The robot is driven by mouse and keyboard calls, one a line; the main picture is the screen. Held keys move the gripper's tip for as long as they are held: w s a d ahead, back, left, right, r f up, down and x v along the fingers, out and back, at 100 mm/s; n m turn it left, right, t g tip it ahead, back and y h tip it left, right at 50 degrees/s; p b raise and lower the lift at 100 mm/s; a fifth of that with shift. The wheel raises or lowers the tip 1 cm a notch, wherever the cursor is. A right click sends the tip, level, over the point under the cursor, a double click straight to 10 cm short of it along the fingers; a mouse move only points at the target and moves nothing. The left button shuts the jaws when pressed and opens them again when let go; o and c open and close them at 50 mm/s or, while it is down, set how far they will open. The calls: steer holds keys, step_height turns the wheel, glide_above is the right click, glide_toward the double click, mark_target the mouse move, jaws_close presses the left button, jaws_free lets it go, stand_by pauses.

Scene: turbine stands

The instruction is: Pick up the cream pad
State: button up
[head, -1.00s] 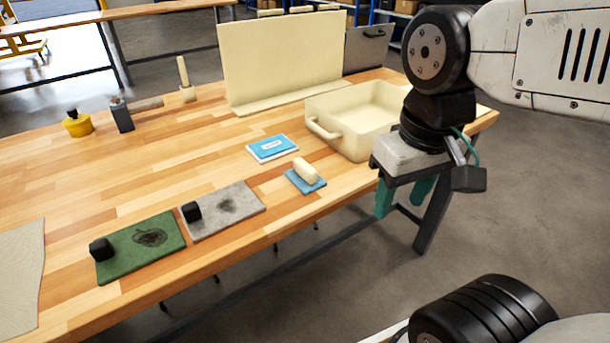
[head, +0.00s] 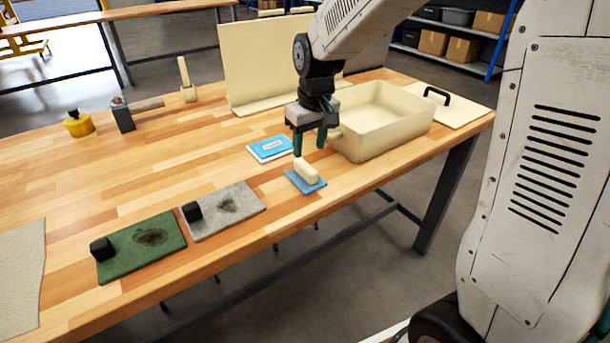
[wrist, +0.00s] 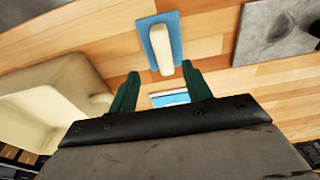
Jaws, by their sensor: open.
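The cream pad (head: 306,171) is a small rounded cream block lying on a thin blue base (head: 318,184) near the table's front edge. In the wrist view the cream pad (wrist: 161,45) lies along the blue base (wrist: 177,30), beyond the fingertips, its near end showing between them. My gripper (head: 309,150) is open and empty, fingers pointing down, just above and behind the cream pad in the head view. The green fingers (wrist: 160,70) are apart in the wrist view, with nothing between them. I see no contact with the pad.
A cream bin (head: 385,140) stands close to the right of my gripper. A blue-and-white booklet (head: 270,148) lies to the left. A grey mat (head: 235,205) and a green mat (head: 150,255), each with a black block, lie further left. The wood between is clear.

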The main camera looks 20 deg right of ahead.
mark_target(306, 165)
steer(key=f, duration=0.7)
steer(key=shift+w+a+f, duration=0.25)
steer(key=shift+w+a, duration=0.1)
jaws_close()
